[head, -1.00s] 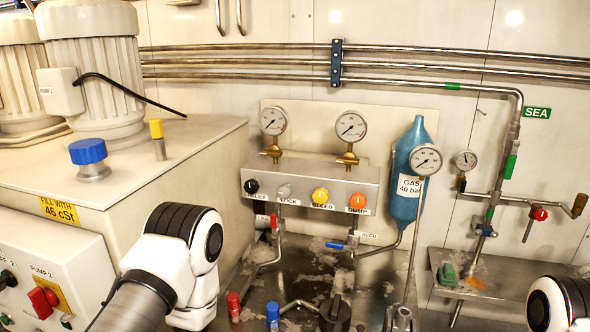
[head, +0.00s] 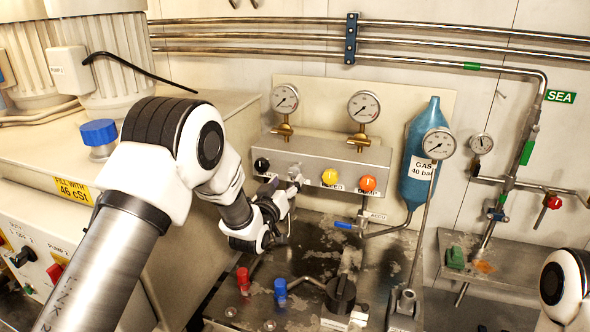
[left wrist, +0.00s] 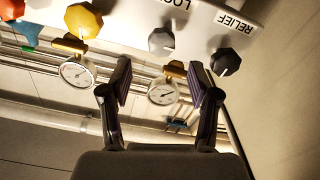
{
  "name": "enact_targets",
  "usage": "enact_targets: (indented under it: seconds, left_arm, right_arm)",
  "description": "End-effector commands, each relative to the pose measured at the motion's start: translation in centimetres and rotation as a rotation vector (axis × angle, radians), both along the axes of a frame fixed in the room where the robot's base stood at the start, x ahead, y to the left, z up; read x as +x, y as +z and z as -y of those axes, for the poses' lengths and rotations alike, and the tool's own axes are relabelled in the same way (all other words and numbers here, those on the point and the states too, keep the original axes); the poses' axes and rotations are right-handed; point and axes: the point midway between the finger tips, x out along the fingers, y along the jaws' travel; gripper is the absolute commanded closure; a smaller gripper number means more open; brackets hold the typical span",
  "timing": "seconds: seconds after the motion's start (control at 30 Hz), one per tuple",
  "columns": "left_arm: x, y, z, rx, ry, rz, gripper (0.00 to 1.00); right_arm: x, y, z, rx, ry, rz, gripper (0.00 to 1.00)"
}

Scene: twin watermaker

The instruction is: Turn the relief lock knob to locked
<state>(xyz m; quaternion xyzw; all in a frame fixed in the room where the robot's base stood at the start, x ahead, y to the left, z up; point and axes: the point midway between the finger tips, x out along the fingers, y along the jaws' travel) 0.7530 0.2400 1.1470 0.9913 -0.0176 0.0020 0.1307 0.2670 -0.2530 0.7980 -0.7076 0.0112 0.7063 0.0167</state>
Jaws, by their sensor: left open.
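The grey knob (left wrist: 161,39) labelled LOCK sits on the front of the metal valve box (head: 335,155). In the left wrist view it lies between and beyond the tips of my left gripper (left wrist: 160,80), which is open and empty. In the head view my left gripper (head: 283,187) is at the left part of the box front and largely covers the grey knob. The black knob (head: 262,165) labelled RELIEF is just left of it, and it also shows in the left wrist view (left wrist: 225,62). My right gripper is out of view.
A yellow knob (head: 330,177) and an orange knob (head: 368,183) are to the right on the box. Two gauges (head: 363,106) stand above it. A blue gas bottle (head: 420,150) stands to the right. Red (head: 243,278) and blue (head: 280,290) caps stand below.

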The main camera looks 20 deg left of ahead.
Motion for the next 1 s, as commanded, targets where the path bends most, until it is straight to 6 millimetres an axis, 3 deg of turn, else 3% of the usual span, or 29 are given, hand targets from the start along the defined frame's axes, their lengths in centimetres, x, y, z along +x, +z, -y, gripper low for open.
enact_targets:
  seconds: [0.4, 0.7, 0.87, 1.0]
  left_arm:
    - [6.7, 0.0, 0.2, 0.0, 0.0, -0.005, 0.39]
    - [7.2, -0.3, 0.3, 0.001, 0.0, -0.006, 0.39]
    - [7.2, -0.3, 0.3, 0.001, 0.0, -0.006, 0.95]
    - [7.2, -0.3, 0.3, 0.001, 0.0, -0.006, 0.99]
  right_arm:
    - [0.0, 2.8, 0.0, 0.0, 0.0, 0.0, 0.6]
    - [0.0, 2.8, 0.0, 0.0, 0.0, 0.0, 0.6]
    - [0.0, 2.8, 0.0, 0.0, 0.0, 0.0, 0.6]
    - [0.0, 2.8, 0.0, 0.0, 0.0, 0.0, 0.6]
